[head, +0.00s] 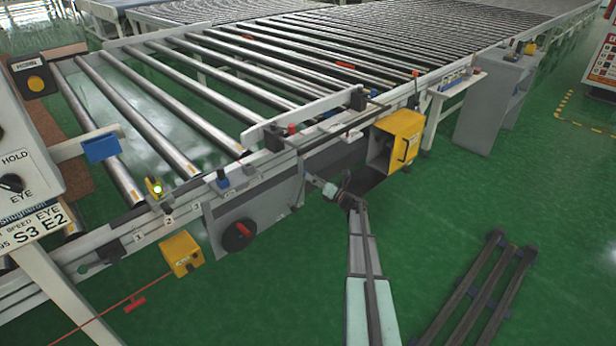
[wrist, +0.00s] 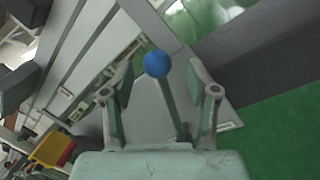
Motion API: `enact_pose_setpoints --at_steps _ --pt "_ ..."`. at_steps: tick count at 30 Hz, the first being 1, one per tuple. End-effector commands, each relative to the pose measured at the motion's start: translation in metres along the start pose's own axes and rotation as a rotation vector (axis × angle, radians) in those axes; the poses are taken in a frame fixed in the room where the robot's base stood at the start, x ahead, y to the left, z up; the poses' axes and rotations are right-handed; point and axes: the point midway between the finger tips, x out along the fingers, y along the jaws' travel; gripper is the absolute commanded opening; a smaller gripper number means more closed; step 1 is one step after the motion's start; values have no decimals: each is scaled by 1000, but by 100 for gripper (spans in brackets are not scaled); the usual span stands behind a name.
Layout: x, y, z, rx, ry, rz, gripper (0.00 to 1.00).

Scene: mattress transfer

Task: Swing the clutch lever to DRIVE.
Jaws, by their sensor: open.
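My gripper (head: 314,181) is in front of the conveyor, to the right of the knob in the head view. Its fingers (wrist: 161,85) are spread and empty in the wrist view. A gap shows between gripper and knob in the head view. I cannot read a DRIVE mark in either view.
A grey panel with a red-handled rotary switch (head: 238,234) is below the rail. A yellow box (head: 397,138) is right of my gripper, and a smaller yellow box (head: 181,253) with a red cord is at lower left. Dark rails (head: 482,290) lie on the green floor.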

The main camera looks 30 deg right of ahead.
Motion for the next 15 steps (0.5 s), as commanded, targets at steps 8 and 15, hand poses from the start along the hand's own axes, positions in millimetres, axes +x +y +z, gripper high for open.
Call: enact_pose_setpoints --at_steps 8,15 --pt "-55 1 0 2 -2 -2 59" --pt "-79 0 0 1 -1 -1 59"
